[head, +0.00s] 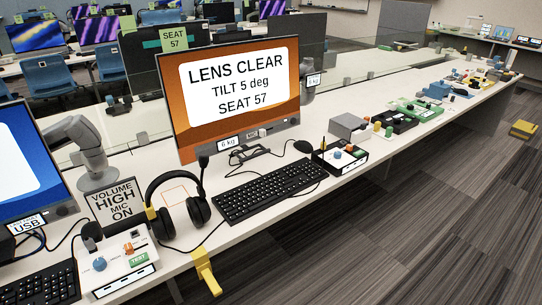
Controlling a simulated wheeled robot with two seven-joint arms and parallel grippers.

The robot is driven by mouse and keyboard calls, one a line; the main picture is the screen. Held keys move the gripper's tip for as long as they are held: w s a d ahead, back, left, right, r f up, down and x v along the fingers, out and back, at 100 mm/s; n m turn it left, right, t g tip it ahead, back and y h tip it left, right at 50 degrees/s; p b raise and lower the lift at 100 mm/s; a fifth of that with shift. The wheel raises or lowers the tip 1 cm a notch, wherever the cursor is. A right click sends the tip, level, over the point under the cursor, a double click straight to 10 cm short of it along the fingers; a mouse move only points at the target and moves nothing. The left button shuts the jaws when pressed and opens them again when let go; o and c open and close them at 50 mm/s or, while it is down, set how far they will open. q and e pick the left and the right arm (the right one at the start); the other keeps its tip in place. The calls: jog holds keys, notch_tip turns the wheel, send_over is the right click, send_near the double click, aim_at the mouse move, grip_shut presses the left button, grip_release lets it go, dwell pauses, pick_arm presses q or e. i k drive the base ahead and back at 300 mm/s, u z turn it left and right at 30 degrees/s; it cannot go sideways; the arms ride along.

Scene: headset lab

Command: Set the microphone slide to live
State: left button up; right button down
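A white control box (118,268) sits at the front left of the desk. It has a blue knob (99,264), a small orange slide-like control (128,249) and a green button (138,260) marked "TEST". The orange part may be the microphone slide; its labels and setting are too small to read. A sign (115,203) behind the box reads "VOLUME HIGH MIC ON". A black headset (180,212) with a raised microphone boom stands to the right of the box. Neither of my grippers is in view.
A monitor (230,95) reading "LENS CLEAR" stands behind a black keyboard (270,190). A yellow bracket (206,272) juts over the front edge. Another control box (340,157) stands farther right, beside a mouse (303,147). Open carpet (400,230) lies in front.

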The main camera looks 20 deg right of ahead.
aim_at(263, 133)
jog(key=k, duration=0.35)
jog(key=z, duration=1.1)
jog(key=i, duration=0.65)
jog(key=u, duration=1.4)
jog(key=i, duration=0.4)
jog(key=u, duration=0.05)
